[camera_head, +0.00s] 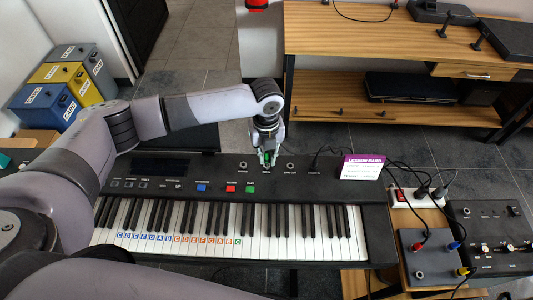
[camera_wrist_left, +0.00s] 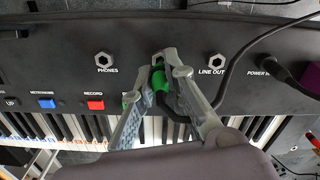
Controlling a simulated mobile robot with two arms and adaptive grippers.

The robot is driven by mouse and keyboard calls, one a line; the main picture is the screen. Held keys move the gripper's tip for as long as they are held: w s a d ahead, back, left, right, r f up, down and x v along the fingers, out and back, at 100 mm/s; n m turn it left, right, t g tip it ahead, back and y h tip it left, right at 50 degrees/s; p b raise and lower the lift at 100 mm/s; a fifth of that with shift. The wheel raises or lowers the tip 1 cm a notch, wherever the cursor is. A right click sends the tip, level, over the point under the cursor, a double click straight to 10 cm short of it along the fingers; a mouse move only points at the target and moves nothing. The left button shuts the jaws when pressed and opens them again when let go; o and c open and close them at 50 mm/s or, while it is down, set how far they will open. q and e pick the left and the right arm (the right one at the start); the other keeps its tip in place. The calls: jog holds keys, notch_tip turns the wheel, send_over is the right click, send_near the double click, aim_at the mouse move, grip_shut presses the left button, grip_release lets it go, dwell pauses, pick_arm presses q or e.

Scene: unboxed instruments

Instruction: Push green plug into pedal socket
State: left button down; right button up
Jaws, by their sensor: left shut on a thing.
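My left gripper (camera_head: 267,157) is shut on the green plug (camera_wrist_left: 159,84) above the back strip of the keyboard (camera_head: 330,187). In the left wrist view, the gripper (camera_wrist_left: 160,68) has one finger on each side of the plug. The pedal socket lies between the phones socket (camera_wrist_left: 104,59) and the line out socket (camera_wrist_left: 217,60). The fingertips and plug mostly cover it. The plug's tip is at or very near this socket; I cannot tell whether it is inside. My right gripper is not in view.
A lesson card (camera_head: 362,167) stands on the keyboard's right end. Pedal boxes (camera_head: 428,252) and a power strip (camera_head: 417,197) with cables are at the right. A wooden shelf (camera_head: 370,42) stands behind.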

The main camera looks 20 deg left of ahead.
pick_arm(q)
jog(key=shift+f+b, duration=0.5)
jog(key=shift+f, duration=0.5)
dwell(0.3)
jog(key=shift+s+f, duration=0.15)
jog(key=shift+f, duration=0.05)
jog(key=c, duration=1.5)
grip_release()
jog(key=shift+c, duration=0.2)
